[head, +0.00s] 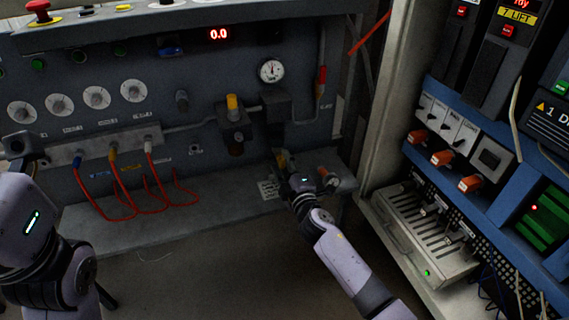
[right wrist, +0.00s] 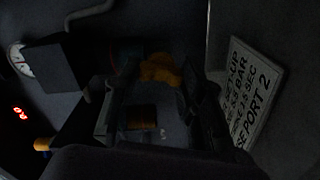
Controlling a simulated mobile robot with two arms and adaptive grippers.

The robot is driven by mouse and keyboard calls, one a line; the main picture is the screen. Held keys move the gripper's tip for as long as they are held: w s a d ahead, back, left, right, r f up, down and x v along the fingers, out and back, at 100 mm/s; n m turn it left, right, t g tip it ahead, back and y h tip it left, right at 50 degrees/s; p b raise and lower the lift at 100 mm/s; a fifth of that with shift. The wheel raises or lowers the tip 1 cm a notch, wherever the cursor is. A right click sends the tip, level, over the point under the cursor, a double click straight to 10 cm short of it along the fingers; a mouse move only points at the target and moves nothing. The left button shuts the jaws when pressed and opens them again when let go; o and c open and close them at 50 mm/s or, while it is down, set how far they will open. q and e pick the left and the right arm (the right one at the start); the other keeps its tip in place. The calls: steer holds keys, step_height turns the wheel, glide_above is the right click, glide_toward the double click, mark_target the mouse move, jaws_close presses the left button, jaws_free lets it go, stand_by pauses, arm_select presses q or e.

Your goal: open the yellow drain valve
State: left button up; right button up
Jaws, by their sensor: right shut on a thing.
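The yellow drain valve (head: 282,159) is low on the grey panel, just above the ledge, mostly hidden by my right gripper in the head view. In the right wrist view, its yellow handle (right wrist: 160,70) shows between the dark fingers. My right gripper (head: 284,165) is shut on this handle. The picture is too dark to tell how far the handle is turned. Part of my left gripper (head: 22,148) shows at the left edge in front of the panel; its fingers cannot be made out.
A yellow-topped regulator (head: 233,112) and a round gauge (head: 271,70) are above the valve. A label plate (right wrist: 252,95) is beside it. Red hoses (head: 150,190) loop over the ledge at left. A blue-framed rack (head: 470,150) stands at right.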

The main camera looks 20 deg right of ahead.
steer(key=shift+a, duration=0.1)
stand_by(0.4)
steer(key=o, duration=1.1)
steer(key=shift+o, duration=0.2)
steer(key=s, duration=1.2)
steer(key=shift+d, duration=0.25)
steer(key=shift+c, duration=0.4)
